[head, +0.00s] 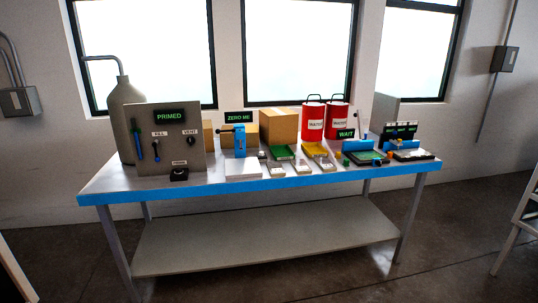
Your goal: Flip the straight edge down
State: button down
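I stand back from a long workbench with a blue front edge (260,190). I cannot tell for sure which small part is the straight edge. At the bench's right end, a low blue bar (402,145) stands behind a pale tray (414,156), with small dark display signs above it. Left of it is a green tray (362,157) under a sign reading WAIT (346,134). Details there are too small to tell whether a hinged edge is up or down. My gripper is not in view.
The floor in front is clear. A frame stands at far right (525,215).

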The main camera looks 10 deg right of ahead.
aim_at(361, 122)
jog(key=i, duration=0.95)
jog(key=i+z, duration=0.1)
jog(key=i, duration=0.8)
jog(key=i+j+z, duration=0.15)
jog(key=i, duration=0.4)
jog(key=i+j+z, duration=0.15)
jog(key=i, duration=0.35)
jog(key=i+j+z, duration=0.1)
jog(key=i, duration=0.45)
